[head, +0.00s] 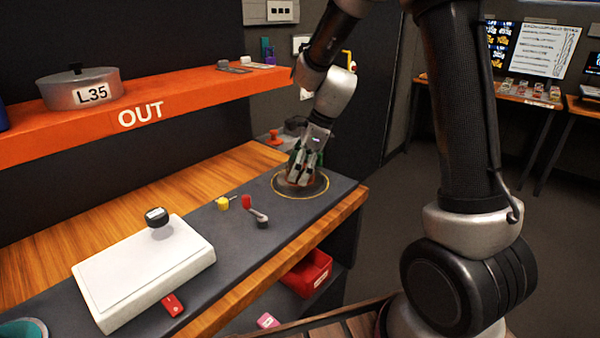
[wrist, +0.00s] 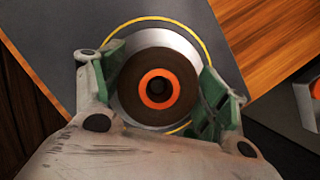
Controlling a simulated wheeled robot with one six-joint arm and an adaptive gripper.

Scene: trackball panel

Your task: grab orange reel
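The reel (wrist: 185,88), with an orange hub, a dark brown ring and a pale grey outer disc, shows in the wrist view between my fingers. In the head view the reel is mostly hidden behind my fingers, inside a yellow circle on the dark mat. My gripper (head: 303,167) points down over it; in the wrist view my gripper (wrist: 160,95) has its green pads spread apart, one on each side of the reel. The pads look close to the brown ring, but I cannot tell whether they touch it.
A yellow piece (head: 223,203) and a red-handled crank (head: 258,215) lie nearer the reel. An orange shelf (head: 190,88) runs above the bench. A red bin (head: 308,273) is below.

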